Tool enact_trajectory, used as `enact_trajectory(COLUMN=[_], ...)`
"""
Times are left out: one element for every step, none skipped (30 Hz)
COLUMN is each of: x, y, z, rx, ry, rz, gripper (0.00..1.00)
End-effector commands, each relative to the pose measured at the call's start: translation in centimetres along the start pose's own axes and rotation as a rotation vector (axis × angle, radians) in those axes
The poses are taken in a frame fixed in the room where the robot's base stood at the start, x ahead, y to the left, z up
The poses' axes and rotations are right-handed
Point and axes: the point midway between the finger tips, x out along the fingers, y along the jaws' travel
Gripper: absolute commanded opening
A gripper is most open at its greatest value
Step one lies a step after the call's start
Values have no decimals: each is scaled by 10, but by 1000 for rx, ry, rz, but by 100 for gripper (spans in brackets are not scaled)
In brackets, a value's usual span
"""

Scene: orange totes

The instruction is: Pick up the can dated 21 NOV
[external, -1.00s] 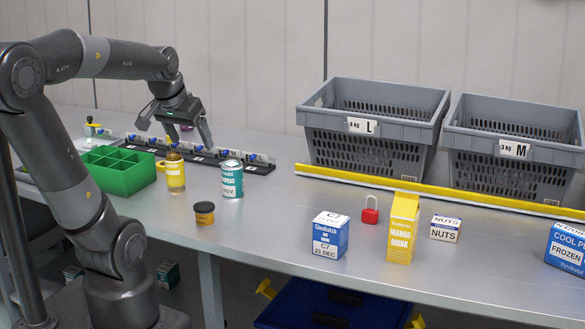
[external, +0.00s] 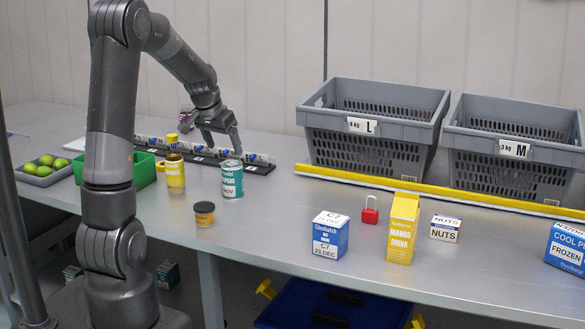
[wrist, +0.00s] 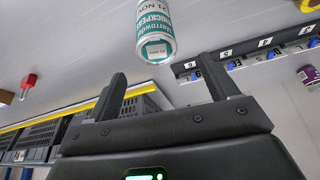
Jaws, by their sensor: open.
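The can (external: 232,180) is a teal and white cylinder standing upright on the grey table; part of its date label shows as NOV in the external view. In the wrist view the can (wrist: 156,38) lies just beyond the fingertips, roughly midway between them, with its chickpea label and a date that looks like 21 NOV. My gripper (external: 218,150) is open and empty, just behind and above the can in the external view. Its two fingers (wrist: 164,82) are spread wide in the wrist view and do not appear to touch the can.
A yellow jar (external: 175,172) stands left of the can, and a small orange-brown jar (external: 204,216) in front. A row of numbered slots (external: 260,168) runs behind. Two grey crates (external: 372,150) stand at the right. A green divided box (external: 146,168) is at the left.

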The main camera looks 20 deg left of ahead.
Motion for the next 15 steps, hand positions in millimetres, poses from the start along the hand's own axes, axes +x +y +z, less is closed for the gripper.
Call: enact_trajectory(x=[8,13,20,25,29,35,38,41,45,47,48,50,52,55,60], y=[0,0,1,1,1,1,1,1,1,1,1,1,2,2,2], z=[1,1,1,1,1,1,1,1,1,1,1,1,1,1,2], rx=[0,0,-1,-1,-1,-1,-1,-1,0,0,0,0,0,1,1], ry=[-3,-3,-5,-4,-3,-4,-3,-2,-2,-2,-2,-2,-2,-1,-2], rz=[1,1,2,2,2,2,2,1,1,1,1,1,1,1,1], gripper=[79,79,79,79,79,79,79,79,79,79,79,79,79,79,79])
